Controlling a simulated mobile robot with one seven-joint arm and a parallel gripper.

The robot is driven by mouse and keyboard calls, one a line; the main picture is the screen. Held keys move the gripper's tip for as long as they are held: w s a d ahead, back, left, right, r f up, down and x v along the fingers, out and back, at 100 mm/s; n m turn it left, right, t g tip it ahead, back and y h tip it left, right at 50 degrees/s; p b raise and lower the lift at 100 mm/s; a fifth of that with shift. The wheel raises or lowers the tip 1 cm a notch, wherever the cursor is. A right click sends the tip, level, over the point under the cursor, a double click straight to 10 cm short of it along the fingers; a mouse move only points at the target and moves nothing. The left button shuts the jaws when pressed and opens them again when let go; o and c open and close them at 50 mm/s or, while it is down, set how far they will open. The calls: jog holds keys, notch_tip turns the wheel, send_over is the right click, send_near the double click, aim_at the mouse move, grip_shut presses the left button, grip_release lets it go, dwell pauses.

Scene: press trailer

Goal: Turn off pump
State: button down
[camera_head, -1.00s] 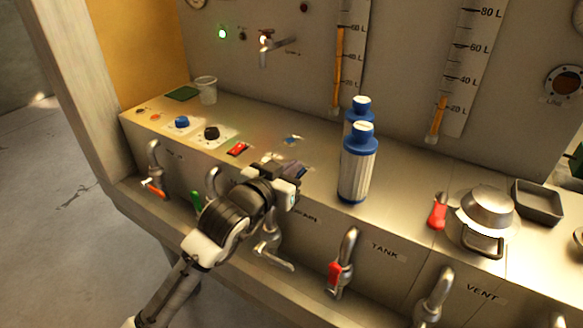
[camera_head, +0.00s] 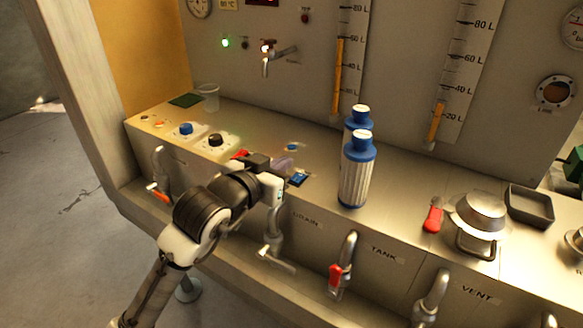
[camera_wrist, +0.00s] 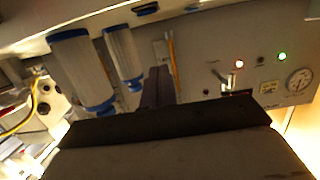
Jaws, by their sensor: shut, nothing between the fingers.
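A red switch (camera_head: 239,155) sits on the metal counter, right of the black knob (camera_head: 216,139) and blue knob (camera_head: 186,129). No pump label is readable, so I cannot tell which control is the pump's. My gripper (camera_head: 256,161) is just right of the red switch and partly covers it; I cannot tell whether they touch. In the wrist view, its dark fingers (camera_wrist: 158,84) are together and empty. A green lamp (camera_head: 226,42) is lit on the back panel, with a bright lamp (camera_head: 266,46) to its right.
Two blue-capped white bottles (camera_head: 356,178) stand right of my gripper. A clear cup (camera_head: 208,97) is at the back left. A red-handled tool (camera_head: 433,215), a metal lidded pot (camera_head: 478,213) and a dark tray (camera_head: 530,206) are farther right. Valve taps line the counter front.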

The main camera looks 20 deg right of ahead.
jog(key=shift+r+b+v, duration=0.15)
jog(key=shift+r+v, duration=0.05)
jog(key=shift+v, duration=0.8)
jog(key=shift+r+b+v, duration=0.15)
jog(key=shift+r+v, duration=0.05)
jog(key=shift+v, duration=0.85)
jog(key=shift+d, duration=0.1)
